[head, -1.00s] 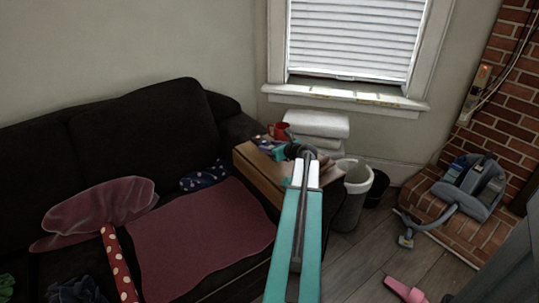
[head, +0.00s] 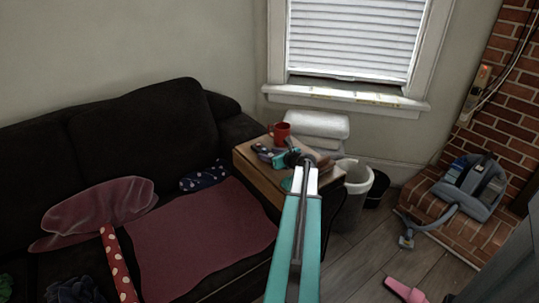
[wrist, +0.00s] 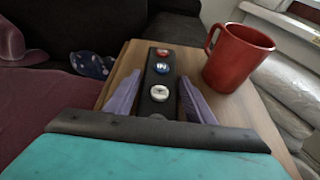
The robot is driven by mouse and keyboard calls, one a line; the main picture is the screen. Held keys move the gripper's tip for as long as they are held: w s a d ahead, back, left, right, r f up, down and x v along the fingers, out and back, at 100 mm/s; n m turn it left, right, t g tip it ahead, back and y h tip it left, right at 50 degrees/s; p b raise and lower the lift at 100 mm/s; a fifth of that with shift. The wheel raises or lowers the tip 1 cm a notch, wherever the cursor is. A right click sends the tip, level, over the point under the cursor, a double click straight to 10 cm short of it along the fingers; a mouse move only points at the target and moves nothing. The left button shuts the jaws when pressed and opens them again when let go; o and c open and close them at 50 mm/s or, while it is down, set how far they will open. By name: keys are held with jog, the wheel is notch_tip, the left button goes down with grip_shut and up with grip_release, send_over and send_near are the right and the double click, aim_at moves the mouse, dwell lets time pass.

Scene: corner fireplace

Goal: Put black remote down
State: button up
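The black remote (wrist: 159,78) has a red, a blue and a white button. In the wrist view it lies lengthwise between the two purple fingers of my gripper (wrist: 160,84), which are close against its sides. In the head view, the remote (head: 259,148) shows as a small dark shape at my gripper (head: 268,154), over the left part of the wooden side table (head: 255,170). The table (wrist: 122,62) is also beneath it in the wrist view. I cannot tell whether the remote's underside touches the tabletop.
A red mug (head: 280,132) stands on the table close to the remote, to its right in the wrist view (wrist: 236,58). The dark sofa (head: 150,125) borders the table on the left. A waste bin (head: 352,195) stands right of the table. Bare wood shows around the remote.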

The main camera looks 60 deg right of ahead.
jog(key=shift+o, duration=1)
jog(key=shift+r, duration=0.1)
jog(key=shift+r, duration=0.15)
jog(key=v, duration=1.2)
jog(key=shift+p, duration=0.35)
jog(key=shift+o, duration=0.5)
